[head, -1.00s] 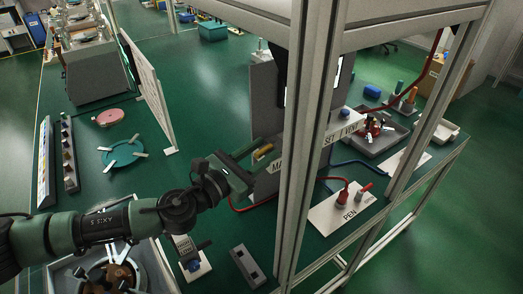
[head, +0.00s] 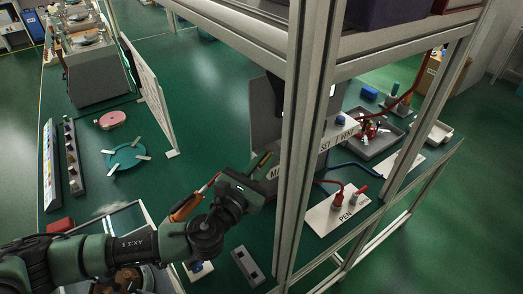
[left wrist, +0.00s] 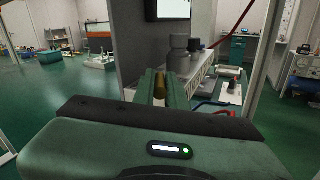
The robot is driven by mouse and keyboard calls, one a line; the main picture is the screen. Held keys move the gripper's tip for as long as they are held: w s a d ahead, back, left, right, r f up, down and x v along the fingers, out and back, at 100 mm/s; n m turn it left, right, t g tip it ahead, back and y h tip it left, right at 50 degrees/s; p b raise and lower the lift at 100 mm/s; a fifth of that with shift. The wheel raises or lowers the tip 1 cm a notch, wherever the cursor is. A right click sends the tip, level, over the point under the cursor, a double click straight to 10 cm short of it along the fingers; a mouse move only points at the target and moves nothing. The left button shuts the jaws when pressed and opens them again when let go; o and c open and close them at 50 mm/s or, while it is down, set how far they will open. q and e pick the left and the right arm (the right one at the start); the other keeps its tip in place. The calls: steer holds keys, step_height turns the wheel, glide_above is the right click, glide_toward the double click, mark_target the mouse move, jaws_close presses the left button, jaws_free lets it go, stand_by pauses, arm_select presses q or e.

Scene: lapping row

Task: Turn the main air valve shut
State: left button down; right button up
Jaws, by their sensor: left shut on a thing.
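My left gripper (head: 262,166) is beside the grey cabinet, at a label plate (head: 274,173) that reads "MA", the rest hidden by the frame post. In the left wrist view my left gripper (left wrist: 161,89) has its green fingers closed around a small yellow-brown handle (left wrist: 160,90), which I take for the main air valve's handle. In the head view the handle is mostly hidden by the fingers, so its exact angle is hard to tell. My right gripper is not in view.
A metal frame post (head: 299,140) stands just right of my left gripper. A white panel (head: 148,92) stands to the left.

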arm_select(q)
steer(key=shift+s+d+n+t+y+p, duration=0.1)
steer(key=shift+d+n+t+y+p, duration=0.2)
steer(key=shift+n+y, duration=0.4)
steer(key=shift+s+d+n+t+y+p, duration=0.1)
steer(key=shift+n+t+y+p, duration=0.3)
steer(key=shift+y, duration=0.5)
steer(key=shift+d+n+t+y+p, duration=0.2)
steer(key=shift+n+y+p, duration=0.4)
steer(key=shift+y, duration=0.2)
steer(key=c, duration=1.5)
jaws_free()
steer(key=shift+o, duration=0.2)
step_height(320, 180, up, 20)
